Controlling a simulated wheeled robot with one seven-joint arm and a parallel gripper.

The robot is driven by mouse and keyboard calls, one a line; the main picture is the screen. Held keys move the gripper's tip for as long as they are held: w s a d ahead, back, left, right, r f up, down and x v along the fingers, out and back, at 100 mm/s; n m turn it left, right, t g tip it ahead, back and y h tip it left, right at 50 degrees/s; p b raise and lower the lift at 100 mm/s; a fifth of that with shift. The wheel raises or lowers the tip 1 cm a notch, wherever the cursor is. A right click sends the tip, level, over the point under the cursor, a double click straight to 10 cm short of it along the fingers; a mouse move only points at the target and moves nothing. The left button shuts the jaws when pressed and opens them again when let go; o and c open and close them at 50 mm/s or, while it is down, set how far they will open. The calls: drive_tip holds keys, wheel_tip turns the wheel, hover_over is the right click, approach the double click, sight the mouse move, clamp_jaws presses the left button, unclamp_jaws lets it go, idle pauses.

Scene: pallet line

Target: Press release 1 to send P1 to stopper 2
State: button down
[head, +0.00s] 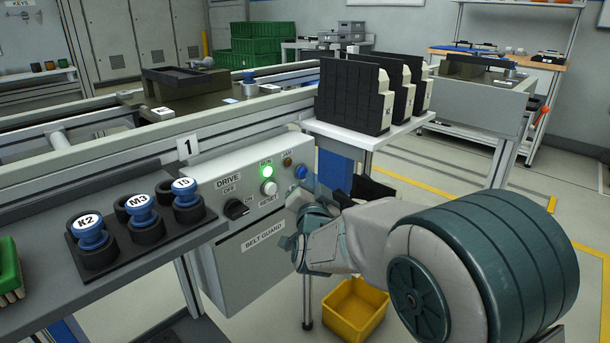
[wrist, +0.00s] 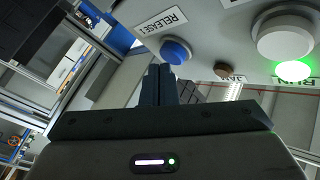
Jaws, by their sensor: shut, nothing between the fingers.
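The blue release button (wrist: 176,50) is on the grey control panel, beside a label reading RELEASE 1 (wrist: 160,19). It also shows in the head view at the panel's right end (head: 301,172). My gripper (wrist: 160,72) is shut and empty. In the wrist view its fingertips appear just below the blue button; I cannot tell whether they touch it. In the head view my arm hides the fingertips. A dark pallet (head: 205,103) stands on the conveyor behind the panel. Its label is too small to read, so I cannot tell whether it is P1. I cannot identify stopper 2.
The panel (head: 225,172) carries a lit green RUN lamp (head: 266,171), a white RESET button (head: 270,188), a JAM lamp (head: 287,161) and a black DRIVE switch (head: 236,209). Black upright holders (head: 352,98) stand on a white shelf above right. A yellow bin (head: 354,308) is on the floor.

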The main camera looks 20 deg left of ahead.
drive_tip(key=shift+w+a, duration=0.2)
drive_tip(key=shift+a, duration=0.2)
idle(0.5)
idle(0.5)
drive_tip(key=shift+s+d+b, duration=0.35)
drive_tip(key=shift+d+b, duration=0.4)
drive_tip(key=shift+d, duration=0.05)
